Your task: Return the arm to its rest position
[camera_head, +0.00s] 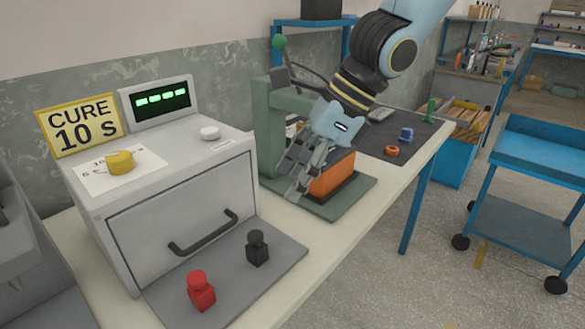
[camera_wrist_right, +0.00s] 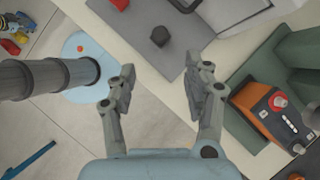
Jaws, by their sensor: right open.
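My right arm comes in from the top in the head view. Its right gripper (camera_head: 298,180) hangs in front of a green press (camera_head: 264,135) and partly covers the orange block (camera_head: 333,178) on the press base. In the right wrist view the two fingers of the right gripper (camera_wrist_right: 163,88) stand wide apart, with nothing between them. The orange block (camera_wrist_right: 262,112), with a red knob and white marks, is right of the fingers and apart from them. My left gripper is in neither view.
A grey oven (camera_head: 180,190) with a CURE 10 S sign (camera_head: 80,125) and lit display stands left. A red piece (camera_head: 201,290) and a black piece (camera_head: 257,248) stand on the grey mat (camera_head: 225,306) before it. A blue cart (camera_head: 540,155) stands right, beyond open floor.

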